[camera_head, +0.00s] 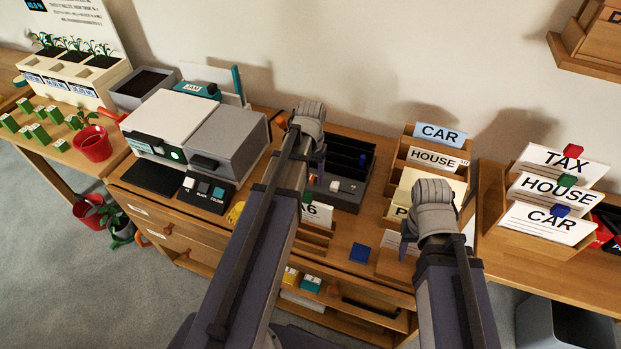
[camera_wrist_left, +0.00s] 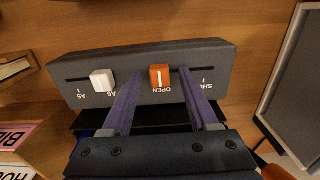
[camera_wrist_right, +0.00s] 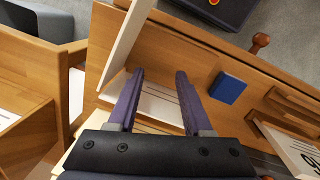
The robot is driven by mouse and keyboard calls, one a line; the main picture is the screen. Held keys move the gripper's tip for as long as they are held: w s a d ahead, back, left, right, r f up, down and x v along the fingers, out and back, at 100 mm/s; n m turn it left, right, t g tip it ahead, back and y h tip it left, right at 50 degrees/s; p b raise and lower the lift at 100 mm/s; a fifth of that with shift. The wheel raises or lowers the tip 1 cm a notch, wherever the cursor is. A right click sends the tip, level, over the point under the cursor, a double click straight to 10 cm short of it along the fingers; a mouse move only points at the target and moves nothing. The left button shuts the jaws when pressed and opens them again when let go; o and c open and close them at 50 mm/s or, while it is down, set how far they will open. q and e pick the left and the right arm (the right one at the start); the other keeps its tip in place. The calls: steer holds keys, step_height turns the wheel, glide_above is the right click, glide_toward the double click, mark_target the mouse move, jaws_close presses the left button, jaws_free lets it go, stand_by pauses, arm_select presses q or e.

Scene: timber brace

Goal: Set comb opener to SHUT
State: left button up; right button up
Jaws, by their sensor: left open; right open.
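The comb opener is a dark grey panel (camera_wrist_left: 220,58) with sliders, seen upside down in the left wrist view. Its orange slider (camera_wrist_left: 160,77) stands at the OPEN label; a partly covered label starting with SH lies to its right. A white slider (camera_wrist_left: 102,81) sits further left in the same view, and in the head view (camera_head: 335,186). My left gripper (camera_head: 318,160) is open over the panel, its fingers (camera_wrist_left: 160,72) appearing on either side of the orange slider; contact cannot be told. My right gripper (camera_head: 407,242) is open and empty above the desk, near paper and card holders.
A blue block (camera_head: 360,253) lies on the desk between the grippers. A wooden card rack (camera_head: 405,152) stands behind the right gripper. A grey and white machine (camera_head: 225,140) stands left of the left arm. Another card rack (camera_head: 515,228) stands at the right.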

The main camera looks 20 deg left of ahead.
arm_select(q)
jaws_close()
stand_by(0.4)
stand_by(0.7)
